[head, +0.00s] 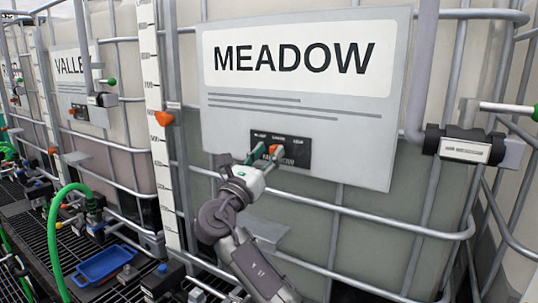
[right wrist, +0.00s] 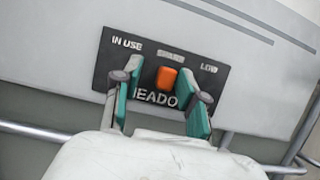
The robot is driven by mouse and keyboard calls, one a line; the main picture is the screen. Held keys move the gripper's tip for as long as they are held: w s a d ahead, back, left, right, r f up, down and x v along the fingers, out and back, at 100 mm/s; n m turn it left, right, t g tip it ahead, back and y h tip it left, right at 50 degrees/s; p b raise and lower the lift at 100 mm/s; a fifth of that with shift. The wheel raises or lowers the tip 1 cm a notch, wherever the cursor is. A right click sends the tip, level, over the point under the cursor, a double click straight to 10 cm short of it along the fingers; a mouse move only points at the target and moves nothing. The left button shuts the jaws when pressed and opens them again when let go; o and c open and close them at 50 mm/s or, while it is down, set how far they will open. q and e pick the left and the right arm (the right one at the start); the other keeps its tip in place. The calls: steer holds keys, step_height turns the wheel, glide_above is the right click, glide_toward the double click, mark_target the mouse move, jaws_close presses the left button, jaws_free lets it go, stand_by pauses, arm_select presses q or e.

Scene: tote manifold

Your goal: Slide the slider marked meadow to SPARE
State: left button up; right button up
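The MEADOW slider is an orange knob (right wrist: 166,77) on a black panel (right wrist: 112,57) lettered IN USE, a fainter middle word and LOW. The knob appears just below the middle word, which is hard to read. In the head view the black panel (head: 300,151) sits low on the large MEADOW sign (head: 350,105). My right gripper (head: 264,154) is at the panel. In the right wrist view its green-padded fingers (right wrist: 166,88) are open, one on each side of the knob, with gaps visible. The fingers hide part of the panel's lettering. My left gripper is not in view.
Metal cage bars (head: 340,210) surround the tote below the sign. A dark valve body (head: 465,145) stands at the right. A second sign, VALLE (head: 72,75), stands at the left. A blue tray (head: 103,264) and a green hose (head: 56,235) are at the lower left.

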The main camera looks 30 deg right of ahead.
steer(key=shift+s+d, duration=0.15)
steer(key=shift+s, duration=0.05)
steer(key=shift+s+d+r, duration=0.15)
steer(key=shift+s, duration=0.05)
steer(key=shift+s+a, duration=0.15)
steer(key=shift+a, duration=0.05)
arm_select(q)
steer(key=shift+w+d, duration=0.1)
arm_select(e)
steer(key=v, duration=1.1)
steer(key=shift+a+f, duration=0.25)
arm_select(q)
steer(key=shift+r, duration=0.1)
arm_select(e)
steer(key=shift+f, duration=0.1)
